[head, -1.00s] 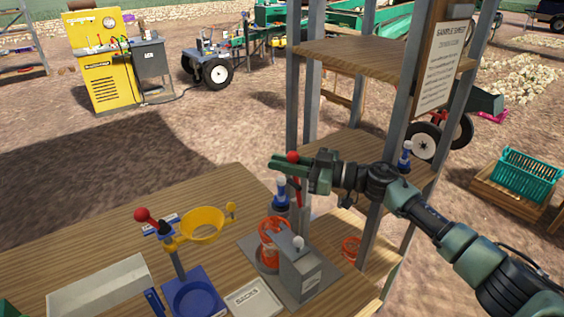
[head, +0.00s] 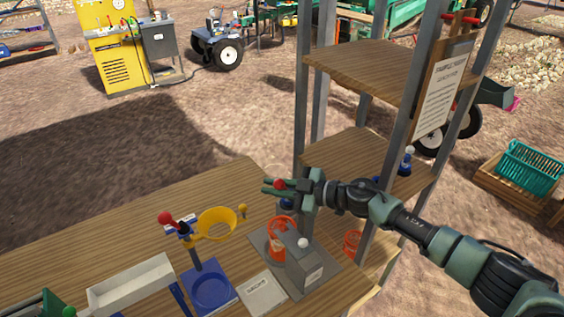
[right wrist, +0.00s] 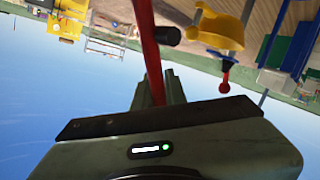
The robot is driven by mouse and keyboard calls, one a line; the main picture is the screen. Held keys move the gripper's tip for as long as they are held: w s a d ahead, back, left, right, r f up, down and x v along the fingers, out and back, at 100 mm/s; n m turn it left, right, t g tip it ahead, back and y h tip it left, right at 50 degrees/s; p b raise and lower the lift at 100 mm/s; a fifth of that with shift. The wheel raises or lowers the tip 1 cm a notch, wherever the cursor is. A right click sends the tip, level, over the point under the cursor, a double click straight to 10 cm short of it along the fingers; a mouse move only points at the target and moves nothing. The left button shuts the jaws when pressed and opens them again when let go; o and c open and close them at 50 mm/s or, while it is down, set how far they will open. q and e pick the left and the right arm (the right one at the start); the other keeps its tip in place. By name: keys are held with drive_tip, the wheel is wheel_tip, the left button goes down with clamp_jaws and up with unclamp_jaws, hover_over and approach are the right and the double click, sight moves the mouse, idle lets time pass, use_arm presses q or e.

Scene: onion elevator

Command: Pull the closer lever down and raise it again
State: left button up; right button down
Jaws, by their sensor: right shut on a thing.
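My right gripper (head: 279,186) is shut on a red lever with a red ball knob (head: 280,184), above the grey machine on the table. In the right wrist view the lever's red rod (right wrist: 146,45) runs up from between the fingers. The lever's lower end is hard to make out in the head view. A second red ball lever (head: 165,218) stands to the left, by a blue stand with a yellow ring (head: 216,224); its red knob also shows in the right wrist view (right wrist: 224,88).
The grey box (head: 299,265) with an orange-red cage part (head: 279,240) stands on the wooden table (head: 120,240). A wooden shelf (head: 375,65) on grey posts rises behind my right arm. A white tray (head: 130,288) and a flat grey plate (head: 261,294) lie nearby.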

use_arm(q)
drive_tip(key=shift+r+p, duration=1.9)
drive_tip(key=shift+r, duration=0.7)
use_arm(e)
drive_tip(key=shift+s+a+f+n+h, duration=0.4)
drive_tip(key=shift+a+f, duration=0.1)
drive_tip(key=shift+a, duration=0.1)
drive_tip(key=shift+s+a+f+n+h, duration=0.35)
drive_tip(key=shift+a+f+n, duration=0.1)
drive_tip(key=shift+a, duration=0.1)
drive_tip(key=c, duration=1.5)
unclamp_jaws()
use_arm(q)
drive_tip(key=shift+a, duration=0.1)
use_arm(e)
drive_tip(key=shift+o, duration=0.3)
drive_tip(key=shift+s+a, duration=0.1)
drive_tip(key=shift+f, duration=0.1)
use_arm(q)
drive_tip(key=shift+f+b, duration=0.4)
use_arm(e)
drive_tip(key=v, duration=0.8)
